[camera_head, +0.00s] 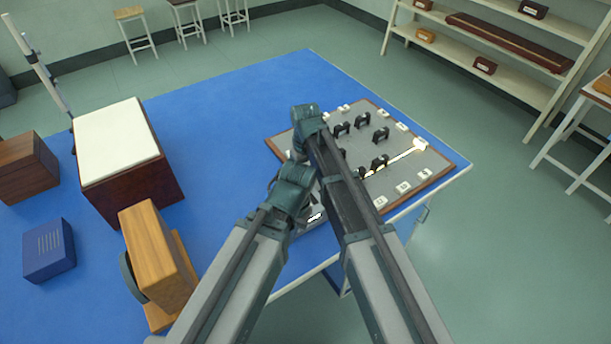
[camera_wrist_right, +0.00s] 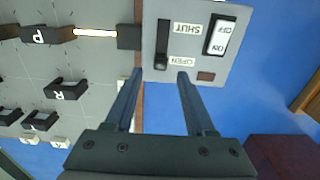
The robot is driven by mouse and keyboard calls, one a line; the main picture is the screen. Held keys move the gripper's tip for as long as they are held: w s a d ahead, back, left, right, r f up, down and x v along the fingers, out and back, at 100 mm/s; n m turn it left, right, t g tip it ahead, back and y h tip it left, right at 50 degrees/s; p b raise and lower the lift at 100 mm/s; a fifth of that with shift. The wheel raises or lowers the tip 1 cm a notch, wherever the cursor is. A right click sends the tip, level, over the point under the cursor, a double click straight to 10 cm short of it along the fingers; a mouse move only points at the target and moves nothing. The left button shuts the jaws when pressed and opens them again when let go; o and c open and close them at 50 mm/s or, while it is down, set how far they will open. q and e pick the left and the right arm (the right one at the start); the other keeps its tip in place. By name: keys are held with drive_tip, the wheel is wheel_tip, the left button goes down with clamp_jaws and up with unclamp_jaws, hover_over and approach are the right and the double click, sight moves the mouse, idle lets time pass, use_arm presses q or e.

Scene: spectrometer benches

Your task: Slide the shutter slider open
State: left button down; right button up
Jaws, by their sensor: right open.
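In the right wrist view, a grey shutter panel (camera_wrist_right: 191,52) carries SHUT and OPEN labels, seen upside down. Its black shutter slider (camera_wrist_right: 160,62) sits in a dark slot, at the end beside the OPEN label. My right gripper (camera_wrist_right: 160,73) is open, with one fingertip on each side of the slider end; I cannot tell whether either touches it. A white ON/OFF rocker switch (camera_wrist_right: 220,37) is on the same panel. In the head view my arms hide most of the panel and the right fingers.
The optical board (camera_head: 400,165) lies on the blue table (camera_head: 230,100), with several black lettered holders and small white blocks. A bright beam (camera_head: 395,160) crosses it. Left stand a white-topped box (camera_head: 115,140), a wooden instrument (camera_head: 158,255) and a blue box (camera_head: 48,248).

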wheel_tip(320, 180, up, 10)
drive_tip(key=p, duration=0.9)
drive_tip(key=shift+r, duration=0.25)
drive_tip(key=shift+s+f, duration=0.1)
drive_tip(key=s+d+f+m+b, duration=0.1)
drive_tip(key=s+d, duration=0.2)
drive_tip(key=s, duration=0.3)
drive_tip(key=s+d+f+m+b, duration=0.1)
drive_tip(key=s+d+f+b, duration=0.1)
drive_tip(key=s, duration=0.5)
drive_tip(key=s+d+f+m+h+b, duration=0.1)
drive_tip(key=s+d, duration=0.3)
drive_tip(key=s, duration=0.3)
drive_tip(key=shift+s+f+b, duration=0.2)
drive_tip(key=shift+f+b, duration=0.15)
drive_tip(key=shift+a, duration=0.15)
